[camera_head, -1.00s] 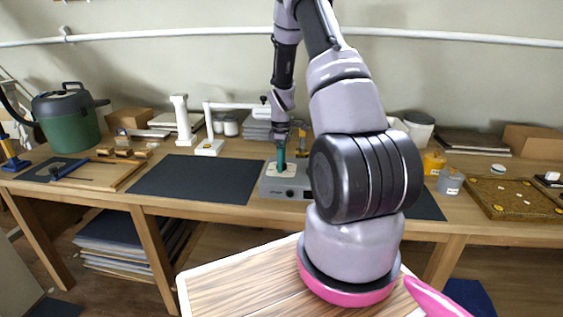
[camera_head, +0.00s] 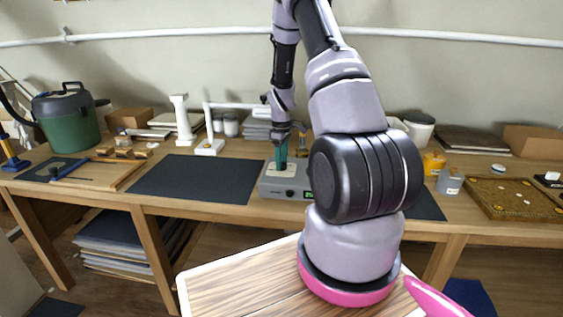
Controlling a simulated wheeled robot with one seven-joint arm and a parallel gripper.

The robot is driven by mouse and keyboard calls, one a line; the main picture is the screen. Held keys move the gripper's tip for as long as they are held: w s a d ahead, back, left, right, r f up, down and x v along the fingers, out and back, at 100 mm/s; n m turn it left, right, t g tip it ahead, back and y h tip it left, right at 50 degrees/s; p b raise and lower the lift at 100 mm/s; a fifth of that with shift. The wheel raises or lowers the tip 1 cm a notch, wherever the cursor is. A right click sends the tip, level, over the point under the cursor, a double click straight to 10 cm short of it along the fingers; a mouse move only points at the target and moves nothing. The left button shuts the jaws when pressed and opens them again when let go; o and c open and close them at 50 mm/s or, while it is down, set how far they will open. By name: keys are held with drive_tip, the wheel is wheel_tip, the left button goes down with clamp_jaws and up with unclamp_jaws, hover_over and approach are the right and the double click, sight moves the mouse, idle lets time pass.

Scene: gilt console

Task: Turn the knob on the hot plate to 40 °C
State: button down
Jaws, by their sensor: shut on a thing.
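The hot plate (camera_head: 270,191) is a grey box with a pale top, standing near the front edge of the bench. A small display (camera_head: 308,194) on its front glows green, too small to read. A dark round spot (camera_head: 290,193) sits beside the display. My gripper (camera_head: 281,167) points down onto the top of the hot plate, its teal fingers upright. My arm hides the right end of the hot plate.
A dark mat (camera_head: 195,178) lies left of the hot plate. A white stand (camera_head: 208,147) with a horizontal arm is behind it.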

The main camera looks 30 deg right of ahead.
drive_tip(key=m, duration=0.5)
drive_tip(key=shift+m, duration=0.3)
drive_tip(key=m, duration=1.2)
drive_tip(key=shift+m, duration=0.3)
drive_tip(key=m, duration=0.5)
drive_tip(key=shift+m, duration=0.4)
drive_tip(key=shift+c, duration=1.8)
unclamp_jaws()
wheel_tip(320, 180, up, 11)
